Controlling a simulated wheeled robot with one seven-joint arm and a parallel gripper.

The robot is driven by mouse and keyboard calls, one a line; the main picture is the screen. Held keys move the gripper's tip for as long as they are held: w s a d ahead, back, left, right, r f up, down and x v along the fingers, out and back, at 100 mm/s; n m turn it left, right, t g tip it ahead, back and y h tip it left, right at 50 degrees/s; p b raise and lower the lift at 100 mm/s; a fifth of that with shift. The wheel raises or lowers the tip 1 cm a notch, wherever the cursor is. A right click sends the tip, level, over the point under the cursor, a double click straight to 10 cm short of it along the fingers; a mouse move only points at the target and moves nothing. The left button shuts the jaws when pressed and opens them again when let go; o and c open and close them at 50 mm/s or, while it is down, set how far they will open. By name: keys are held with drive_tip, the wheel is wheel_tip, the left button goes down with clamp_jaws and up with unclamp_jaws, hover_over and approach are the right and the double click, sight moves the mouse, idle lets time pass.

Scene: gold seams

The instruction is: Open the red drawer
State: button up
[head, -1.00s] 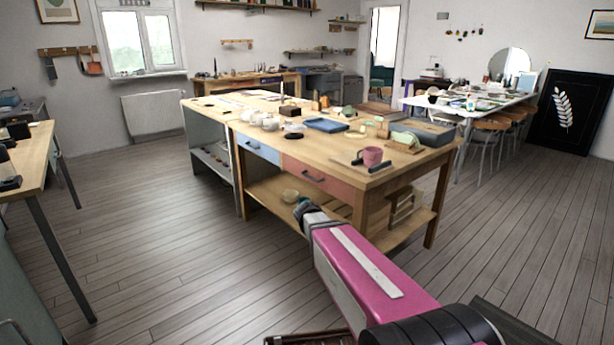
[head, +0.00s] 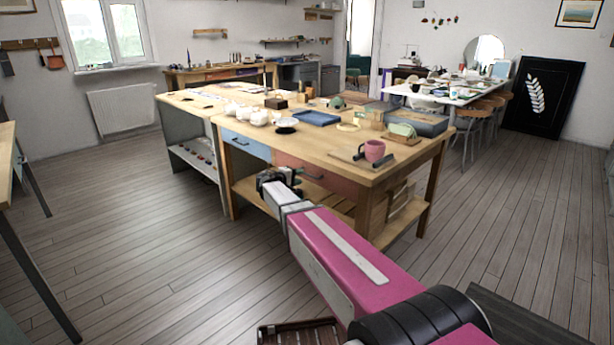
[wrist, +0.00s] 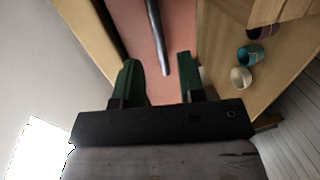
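The red drawer (head: 337,190) is in the near side of the wooden workbench (head: 340,150), right of a blue drawer (head: 247,145). Its front looks flush with the bench, and its dark bar handle (head: 313,177) shows just right of my gripper (head: 278,178). In the wrist view the drawer front (wrist: 183,28) is pinkish red and close ahead. My gripper (wrist: 158,70) is open, with two green fingers apart. The grey handle bar (wrist: 156,35) lies between them in the picture, and I cannot tell whether they touch it.
Cups (wrist: 243,77) sit at the right in the wrist view. The wooden floor (head: 120,230) left of the bench is clear.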

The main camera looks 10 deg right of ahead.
sight(307, 174)
drive_tip(key=shift+x, duration=3.05)
clamp_jaws()
